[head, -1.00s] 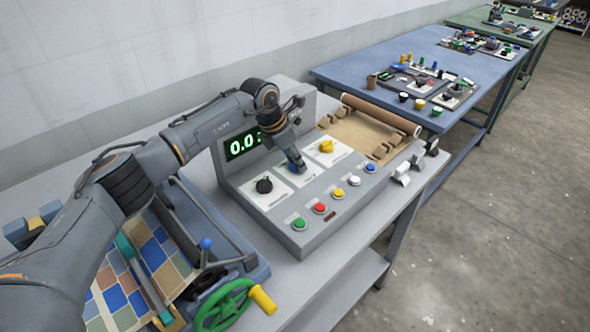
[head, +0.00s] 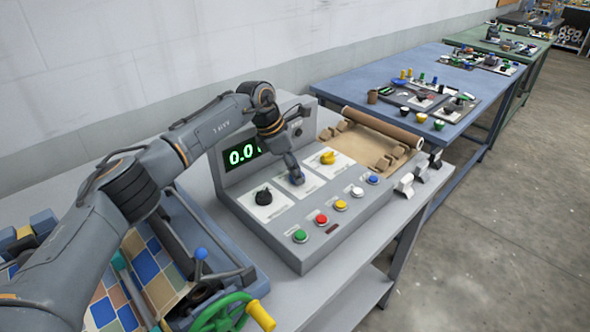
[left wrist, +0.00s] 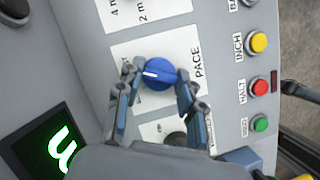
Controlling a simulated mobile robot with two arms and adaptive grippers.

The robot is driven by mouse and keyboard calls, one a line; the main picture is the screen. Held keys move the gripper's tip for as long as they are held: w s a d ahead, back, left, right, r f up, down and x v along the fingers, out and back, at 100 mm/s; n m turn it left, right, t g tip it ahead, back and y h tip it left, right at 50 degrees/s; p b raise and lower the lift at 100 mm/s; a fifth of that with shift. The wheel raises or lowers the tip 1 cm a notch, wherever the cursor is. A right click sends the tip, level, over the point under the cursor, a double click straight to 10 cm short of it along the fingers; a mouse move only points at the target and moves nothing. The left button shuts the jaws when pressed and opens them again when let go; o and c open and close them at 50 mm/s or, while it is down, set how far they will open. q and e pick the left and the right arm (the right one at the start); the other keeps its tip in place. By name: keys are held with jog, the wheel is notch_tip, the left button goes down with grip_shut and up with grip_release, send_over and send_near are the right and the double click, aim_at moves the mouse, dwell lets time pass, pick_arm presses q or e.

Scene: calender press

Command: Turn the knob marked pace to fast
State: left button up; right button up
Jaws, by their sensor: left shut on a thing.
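The blue pace knob (left wrist: 158,72) sits on a white plate (left wrist: 183,48) marked PACE in the left wrist view. Its white pointer line points to the left of that picture; the wording on that side is partly hidden by a finger. My left gripper (left wrist: 156,80) is shut on the knob, one finger on each side. In the head view my left gripper (head: 296,178) comes down on the middle plate of the grey console (head: 300,228) and hides most of the knob. My right gripper is not in view.
A black knob (head: 263,196) and a yellow knob (head: 328,157) flank the pace knob. Several push buttons, including a red one (head: 321,219), line the console's front. A green display (head: 243,153) stands behind. A green handwheel (head: 222,314) is at lower left.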

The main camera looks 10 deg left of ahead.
pick_arm(q)
jog(key=o, duration=1.2)
jog(key=v, duration=1.2)
